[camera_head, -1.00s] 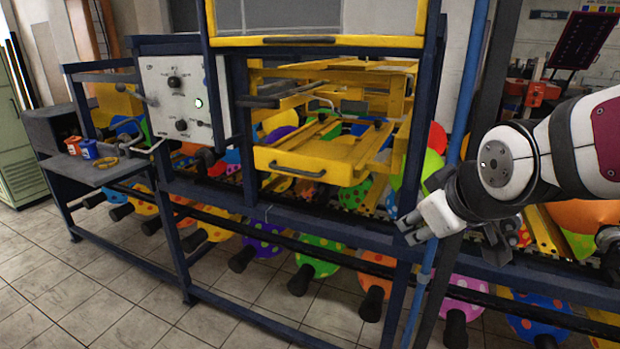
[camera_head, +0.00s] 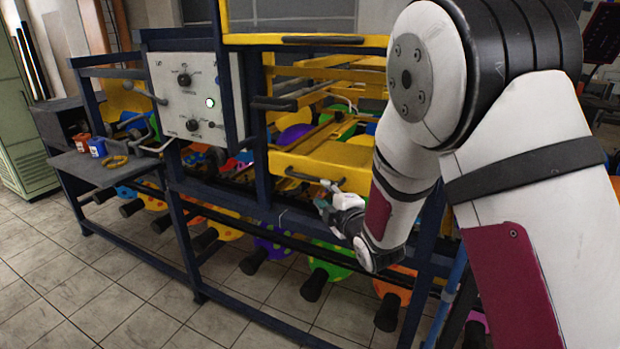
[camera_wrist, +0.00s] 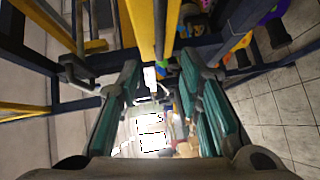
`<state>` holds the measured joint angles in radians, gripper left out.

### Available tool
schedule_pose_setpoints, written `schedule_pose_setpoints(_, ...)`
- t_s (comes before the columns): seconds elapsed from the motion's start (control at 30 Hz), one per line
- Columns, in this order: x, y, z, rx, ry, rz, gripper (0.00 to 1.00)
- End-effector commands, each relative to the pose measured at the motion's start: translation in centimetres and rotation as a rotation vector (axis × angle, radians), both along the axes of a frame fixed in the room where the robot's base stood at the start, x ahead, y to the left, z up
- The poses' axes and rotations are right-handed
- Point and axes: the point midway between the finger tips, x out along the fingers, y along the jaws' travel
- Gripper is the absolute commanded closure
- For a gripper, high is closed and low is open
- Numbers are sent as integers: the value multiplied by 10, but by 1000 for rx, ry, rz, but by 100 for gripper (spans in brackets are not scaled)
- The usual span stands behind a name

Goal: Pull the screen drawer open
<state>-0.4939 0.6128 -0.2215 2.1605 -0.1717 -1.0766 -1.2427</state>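A yellow drawer (camera_head: 330,165) sits in the blue machine frame, with a dark bar handle (camera_head: 303,175) on its front. My gripper (camera_head: 328,193) is just below and right of that handle in the head view; I cannot tell whether they touch. In the wrist view my gripper (camera_wrist: 160,100) has its two teal-padded fingers wide apart, with no clear object held between them. A dark handle (camera_wrist: 77,72) shows left of the fingers there; I cannot tell which one it is. My arm hides the right part of the drawer in the head view.
A yellow-framed screen with a dark handle (camera_head: 322,40) is above the drawer. Round colourful pieces on dark rollers fill the lower rack. Tiled floor is clear at lower left.

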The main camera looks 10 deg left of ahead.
Motion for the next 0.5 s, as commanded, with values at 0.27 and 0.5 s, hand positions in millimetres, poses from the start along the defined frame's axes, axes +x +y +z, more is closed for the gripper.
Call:
schedule_pose_setpoints(0.27, 38, 18, -6, 0, -1, 1, 67)
schedule_pose_setpoints(0.5, 79, 38, -13, 0, 1, 0, 67)
